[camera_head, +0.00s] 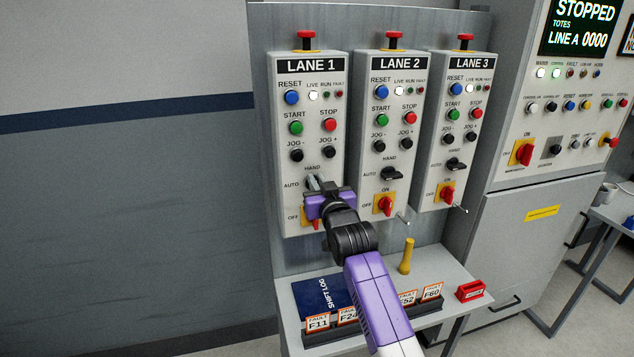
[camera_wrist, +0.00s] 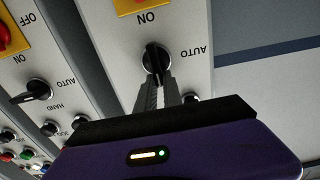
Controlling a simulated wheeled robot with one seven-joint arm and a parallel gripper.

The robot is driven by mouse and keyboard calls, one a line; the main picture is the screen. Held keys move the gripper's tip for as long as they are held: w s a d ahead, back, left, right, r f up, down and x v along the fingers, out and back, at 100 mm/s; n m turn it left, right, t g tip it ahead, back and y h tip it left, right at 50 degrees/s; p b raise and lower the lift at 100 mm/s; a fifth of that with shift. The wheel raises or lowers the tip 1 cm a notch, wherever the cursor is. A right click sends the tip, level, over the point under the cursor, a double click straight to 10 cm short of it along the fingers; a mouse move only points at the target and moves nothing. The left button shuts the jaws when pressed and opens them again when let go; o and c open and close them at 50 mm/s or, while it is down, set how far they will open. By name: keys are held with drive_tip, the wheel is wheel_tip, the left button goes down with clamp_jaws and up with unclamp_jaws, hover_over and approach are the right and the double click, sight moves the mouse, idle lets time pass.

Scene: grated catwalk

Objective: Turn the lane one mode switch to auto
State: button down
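The lane one mode switch is a black rotary knob (camera_wrist: 154,58) on the light grey LANE 1 panel (camera_head: 307,75). In the wrist view, which is upside down, its handle stands nearly upright in the picture, in line with the HAND position rather than turned toward the AUTO label. My gripper (camera_head: 317,184) is at this knob, its two grey fingers (camera_wrist: 160,85) close together on either side of the handle. They look shut on it, though the contact is partly hidden. In the head view my gripper covers most of the knob.
The red-and-yellow ON/OFF switch (camera_wrist: 130,4) sits just below the mode switch on the panel. LANE 2 (camera_head: 390,65) and LANE 3 (camera_head: 463,65) panels stand to the right. Below, a shelf holds a blue shift log (camera_head: 318,294), fault cards and a yellow handle (camera_head: 406,257).

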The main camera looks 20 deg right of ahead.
drive_tip(key=shift+a+n, duration=0.1)
drive_tip(key=shift+n, duration=0.2)
drive_tip(key=n, duration=0.3)
drive_tip(key=a+n+b, duration=0.1)
drive_tip(key=n, duration=0.2)
drive_tip(key=f+n+b, duration=0.1)
drive_tip(key=n, duration=0.3)
drive_tip(key=shift+a, duration=0.4)
drive_tip(key=n, duration=0.3)
drive_tip(key=shift+a+f+n, duration=0.2)
drive_tip(key=shift+f+n, duration=0.2)
drive_tip(key=shift+a+f+n+p, duration=0.1)
drive_tip(key=shift+f+n+p, duration=0.15)
drive_tip(key=shift+n, duration=0.65)
drive_tip(key=shift+f+n+p, duration=0.15)
drive_tip(key=shift+n+p, duration=0.05)
drive_tip(key=shift+n, duration=0.7)
drive_tip(key=shift+f, duration=0.1)
drive_tip(key=c, duration=1.5)
unclamp_jaws()
